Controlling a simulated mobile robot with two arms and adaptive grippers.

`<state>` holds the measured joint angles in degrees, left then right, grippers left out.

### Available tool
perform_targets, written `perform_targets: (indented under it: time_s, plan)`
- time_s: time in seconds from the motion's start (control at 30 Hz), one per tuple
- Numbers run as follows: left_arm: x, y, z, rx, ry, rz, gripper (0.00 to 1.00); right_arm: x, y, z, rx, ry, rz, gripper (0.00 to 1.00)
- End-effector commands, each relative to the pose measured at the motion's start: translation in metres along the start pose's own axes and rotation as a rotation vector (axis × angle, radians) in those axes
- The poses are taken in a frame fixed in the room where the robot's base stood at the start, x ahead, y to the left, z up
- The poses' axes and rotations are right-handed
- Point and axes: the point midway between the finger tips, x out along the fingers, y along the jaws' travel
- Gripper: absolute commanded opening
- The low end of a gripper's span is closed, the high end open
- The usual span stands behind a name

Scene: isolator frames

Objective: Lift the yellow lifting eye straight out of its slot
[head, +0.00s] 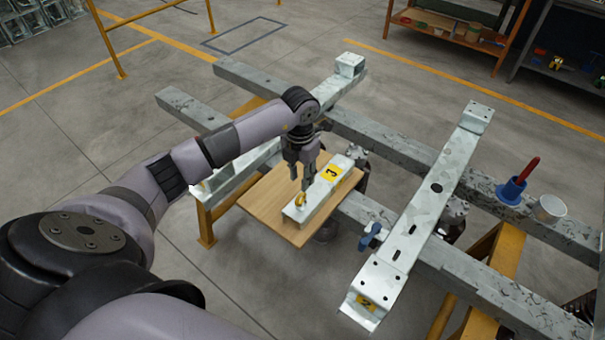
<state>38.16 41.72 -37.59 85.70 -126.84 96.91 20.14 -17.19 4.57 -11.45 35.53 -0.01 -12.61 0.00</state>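The yellow lifting eye (300,200) is small and stands at the near end of a pale metal block (318,203) with a yellow label marked 3. The block lies on a light wooden board (262,207). My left gripper (304,187) points down right over the lifting eye, with its fingertips at or just above it. I cannot tell whether the fingers touch the eye or are closed on it. The slot around the eye's foot is too small to make out. My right gripper is not in view.
Grey steel beams (398,146) run past the board on orange stands. A pale crossbar (432,200) lies to the right, with a blue-handled item (370,237) beside it. A blue holder with a red-handled tool (511,190) and a clear cup (549,208) stand on the far-right beam.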

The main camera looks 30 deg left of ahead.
Motion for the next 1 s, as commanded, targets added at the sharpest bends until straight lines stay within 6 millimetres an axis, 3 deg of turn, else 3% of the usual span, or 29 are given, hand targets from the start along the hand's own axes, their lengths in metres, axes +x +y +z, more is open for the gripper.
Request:
perform_targets:
  time_s: [0.17,0.6,1.0]
  plan:
    - [0.015,0.002,-0.001,-0.002,0.007,0.010,0.28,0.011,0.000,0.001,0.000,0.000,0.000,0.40]
    - [0.097,0.003,-0.001,-0.001,0.004,0.008,0.28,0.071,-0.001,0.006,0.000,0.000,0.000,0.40]
    - [0.103,0.002,-0.001,-0.001,0.004,0.006,0.27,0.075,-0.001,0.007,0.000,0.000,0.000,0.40]
